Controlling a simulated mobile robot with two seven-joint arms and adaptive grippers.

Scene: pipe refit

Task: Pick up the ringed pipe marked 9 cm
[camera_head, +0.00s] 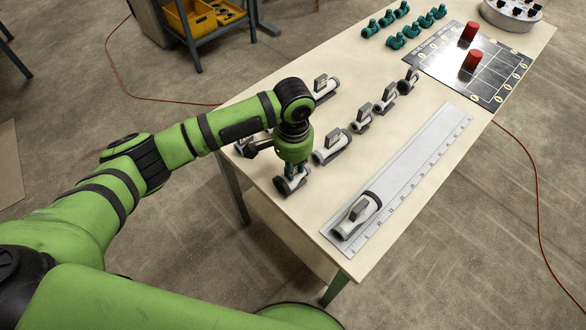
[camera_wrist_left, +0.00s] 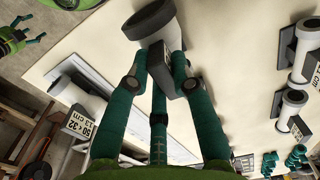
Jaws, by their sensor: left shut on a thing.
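My left gripper (camera_head: 291,176) points down near the table's left edge, with its fingers shut on a white pipe piece (camera_head: 290,186) that has dark ends and a grey tag. In the left wrist view this held pipe (camera_wrist_left: 150,30) sits between the teal fingertips (camera_wrist_left: 160,75); its tag shows no readable marking, so I cannot tell its length. Whether it touches the table is unclear. My right gripper (camera_wrist_left: 22,38) shows small at the top left of the wrist view, fingers apart and empty.
A pipe tagged 13 cm (camera_wrist_left: 78,100) lies on the ruler (camera_head: 415,165). Teal fittings (camera_head: 404,28) and a dark board (camera_head: 440,62) with red cylinders (camera_head: 473,61) are farther back.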

